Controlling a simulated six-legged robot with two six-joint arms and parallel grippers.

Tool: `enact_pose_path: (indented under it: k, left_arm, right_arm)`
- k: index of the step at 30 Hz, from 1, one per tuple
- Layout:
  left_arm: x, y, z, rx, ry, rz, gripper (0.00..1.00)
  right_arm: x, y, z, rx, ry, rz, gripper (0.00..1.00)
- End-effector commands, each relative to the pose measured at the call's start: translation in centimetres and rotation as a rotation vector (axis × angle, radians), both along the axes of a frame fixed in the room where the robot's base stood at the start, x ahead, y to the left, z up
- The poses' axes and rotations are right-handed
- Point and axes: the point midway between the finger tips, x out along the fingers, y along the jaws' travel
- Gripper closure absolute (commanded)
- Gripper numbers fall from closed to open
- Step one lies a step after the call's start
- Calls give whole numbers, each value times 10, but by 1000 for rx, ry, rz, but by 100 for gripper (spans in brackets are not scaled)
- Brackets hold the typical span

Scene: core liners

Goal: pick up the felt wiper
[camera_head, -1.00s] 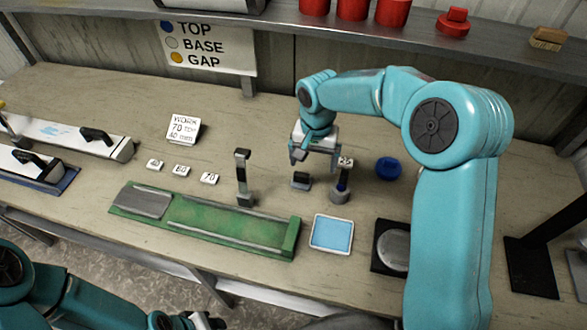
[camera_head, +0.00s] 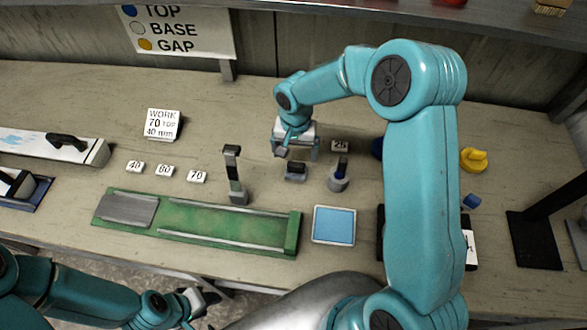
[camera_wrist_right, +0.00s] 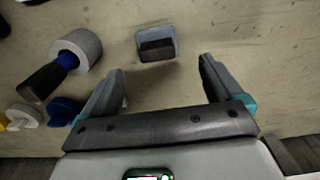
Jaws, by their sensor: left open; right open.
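A small block with a grey body and dark top, which looks like the felt wiper (camera_head: 295,172), sits on the bench right of the upright dark post. In the right wrist view the wiper (camera_wrist_right: 157,45) lies ahead of the fingertips, roughly between their lines. My right gripper (camera_head: 297,153) is open and empty, just behind and above the wiper in the head view; its two fingers (camera_wrist_right: 162,70) are apart and not touching it. My left gripper (camera_head: 203,302) is open at the lower left, in front of the bench, far from the wiper.
A round grey piece with a blue and black handle (camera_head: 338,182) stands close right of the wiper. The dark post (camera_head: 236,180) is to its left. A green tray (camera_head: 185,222) and a blue pad (camera_head: 334,224) lie in front. A yellow item (camera_head: 474,160) sits at the right.

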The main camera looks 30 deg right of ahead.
Motion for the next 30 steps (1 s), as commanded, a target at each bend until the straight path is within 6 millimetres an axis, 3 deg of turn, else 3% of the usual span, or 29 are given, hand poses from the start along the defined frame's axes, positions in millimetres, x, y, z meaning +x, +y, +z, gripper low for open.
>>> enact_pose_path:
  k: [1, 10, 18, 25, 30]
  left_arm:
    - [0, 0, -10, 0, 0, 0, 57]
    - [0, 0, -16, 0, 0, -1, 57]
    - [0, 0, -31, 0, 0, -1, 57]
    - [0, 0, -30, 0, 0, -1, 57]
    - [0, 0, -30, 0, 0, -1, 57]
  right_arm:
    - [0, -1, -13, 0, 0, -1, 6]
    - [2, 1, -32, 0, 0, -2, 6]
    - [3, 2, -73, 0, 0, -1, 6]
    - [3, 2, -73, 0, -2, -1, 6]
    - [3, 2, -73, 0, -2, -1, 62]
